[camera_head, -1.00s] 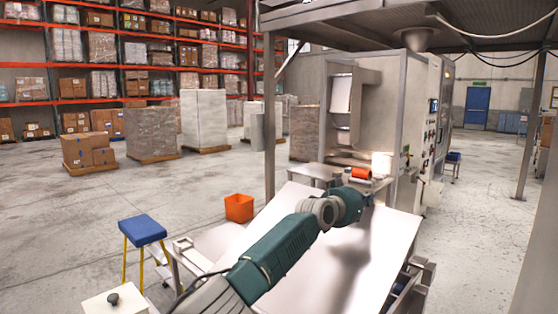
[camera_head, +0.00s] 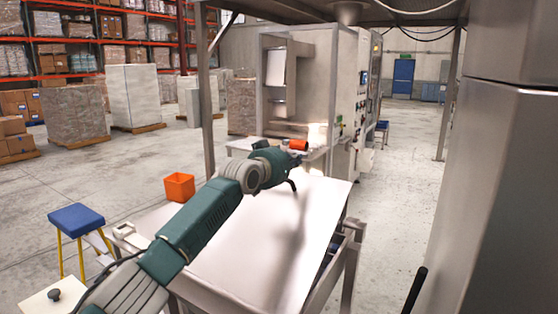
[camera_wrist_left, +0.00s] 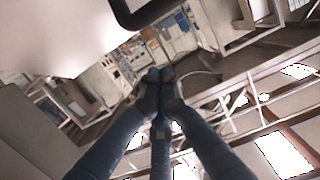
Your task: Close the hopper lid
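My left gripper (camera_head: 291,185) is above the broad pale metal panel (camera_head: 250,265), with no clear contact. Only a dark finger shows past my wrist in the head view. In the left wrist view the blue-grey fingers (camera_wrist_left: 159,75) converge with their tips together and nothing visible between them. A large stainless steel body (camera_head: 480,150) fills the right side of the head view, with a black handle-like bar (camera_head: 415,290) low beside it. I cannot tell for sure which surface is the hopper lid. My right gripper is not in view.
A blue stool (camera_head: 77,219) and an orange bin (camera_head: 179,187) stand left of the panel. A weigher cabinet (camera_head: 350,80) is behind, with an orange cylinder (camera_head: 298,145) before it. A steel post (camera_head: 206,110) rises at left. The floor right of the panel is clear.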

